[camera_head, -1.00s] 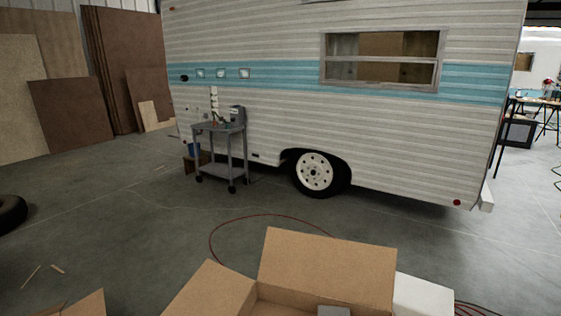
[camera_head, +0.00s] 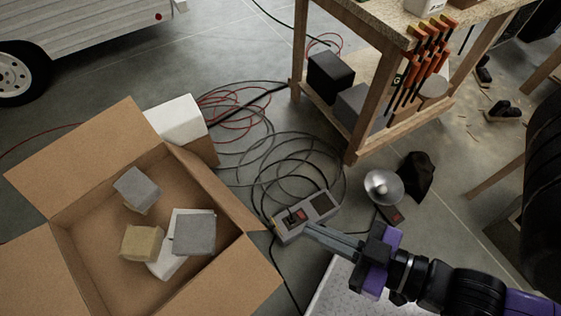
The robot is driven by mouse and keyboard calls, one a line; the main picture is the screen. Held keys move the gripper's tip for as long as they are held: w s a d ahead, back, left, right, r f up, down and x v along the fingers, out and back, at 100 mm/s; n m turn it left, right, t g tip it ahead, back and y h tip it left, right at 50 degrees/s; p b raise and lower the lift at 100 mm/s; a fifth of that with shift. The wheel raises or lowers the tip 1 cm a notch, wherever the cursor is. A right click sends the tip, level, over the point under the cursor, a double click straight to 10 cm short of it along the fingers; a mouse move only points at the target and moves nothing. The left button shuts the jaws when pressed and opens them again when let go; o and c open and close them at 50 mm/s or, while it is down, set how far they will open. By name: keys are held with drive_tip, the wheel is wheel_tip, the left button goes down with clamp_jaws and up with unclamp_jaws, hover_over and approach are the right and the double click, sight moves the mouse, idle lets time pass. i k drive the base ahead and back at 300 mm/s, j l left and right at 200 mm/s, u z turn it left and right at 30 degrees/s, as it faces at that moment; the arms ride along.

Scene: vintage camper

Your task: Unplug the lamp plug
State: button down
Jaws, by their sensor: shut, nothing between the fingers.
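A grey power strip (camera_head: 321,205) lies on the floor right of the cardboard box, with a dark panel at its right end. A small dark and red piece (camera_head: 294,216), possibly a plug, sits on its left half. I cannot tell whether it is the lamp's plug. A lamp with a round silver reflector (camera_head: 383,187) stands on the floor to the right. My gripper (camera_head: 308,230) reaches in from the lower right, its long grey fingers shut and empty. Their tips overlap the strip's lower edge in this view. I cannot tell whether they touch it.
An open cardboard box (camera_head: 90,235) with several blocks fills the left. Loops of black and red cable (camera_head: 245,150) lie behind the strip. A wooden workbench (camera_head: 355,150) stands at the back. A black crumpled thing (camera_head: 419,177) is beside the lamp.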

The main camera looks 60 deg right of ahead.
sight(291, 219)
drive_tip(key=k+l+z, duration=0.2)
drive_tip(key=k, duration=0.35)
drive_tip(key=k+z, duration=0.25)
drive_tip(key=k, duration=0.35)
